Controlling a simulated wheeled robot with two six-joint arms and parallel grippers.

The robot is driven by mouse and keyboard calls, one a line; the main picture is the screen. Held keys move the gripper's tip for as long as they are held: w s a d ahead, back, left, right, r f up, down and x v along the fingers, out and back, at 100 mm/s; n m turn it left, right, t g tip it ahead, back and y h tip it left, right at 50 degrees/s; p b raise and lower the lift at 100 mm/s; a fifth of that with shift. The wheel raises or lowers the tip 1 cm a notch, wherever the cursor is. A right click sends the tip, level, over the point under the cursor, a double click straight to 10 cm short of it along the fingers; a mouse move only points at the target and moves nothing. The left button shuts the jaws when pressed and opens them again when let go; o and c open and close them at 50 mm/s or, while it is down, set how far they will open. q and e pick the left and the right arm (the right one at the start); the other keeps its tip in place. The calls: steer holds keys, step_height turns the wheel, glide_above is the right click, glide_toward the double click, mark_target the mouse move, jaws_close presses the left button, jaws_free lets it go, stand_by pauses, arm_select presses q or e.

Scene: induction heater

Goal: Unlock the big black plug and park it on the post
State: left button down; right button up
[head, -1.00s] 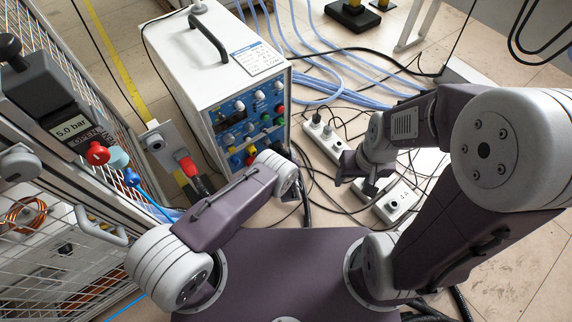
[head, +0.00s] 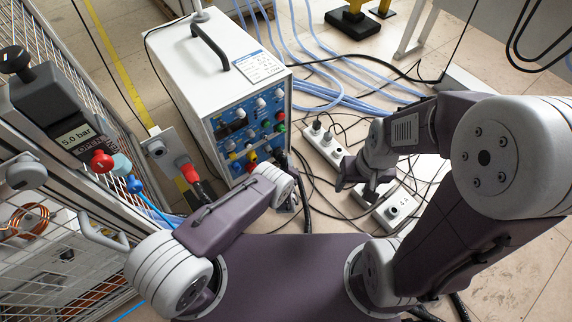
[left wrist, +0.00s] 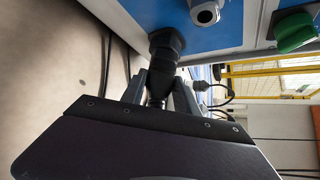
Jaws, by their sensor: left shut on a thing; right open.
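The big black plug (left wrist: 166,42) sits against the blue front panel of the white heater unit (head: 228,55) in the left wrist view. My left gripper (left wrist: 160,88) is shut on the plug's rear part, with one finger on each side. In the head view my left wrist (head: 280,186) is in front of the panel's lower right and largely hides the plug and fingertips. The plug's lock is not clear to see. I cannot tell for certain which thing is the post.
A grey plate with a round fitting (head: 157,148) and a red plug (head: 184,168) stand left of the heater. A wire cage with a pressure box (head: 62,110) is further left. Socket strips (head: 325,145), cables and blue hoses cover the floor right of the heater.

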arm_select(q)
steer(key=shift+s+a+f, duration=0.1)
steer(key=shift+f, duration=0.05)
steer(key=shift+f+n+t+h, duration=0.1)
steer(key=shift+n+t+h, duration=0.3)
steer(key=shift+f+t+b, duration=0.1)
steer(key=shift+t+b, duration=0.25)
steer(key=shift+t, duration=0.05)
steer(key=shift+n+t+h, duration=0.3)
steer(key=shift+n, duration=0.2)
steer(key=shift+f+b, duration=0.1)
steer(key=shift+b, duration=0.5)
steer(key=shift+n+t+h, duration=0.3)
steer(key=shift+n+t, duration=0.1)
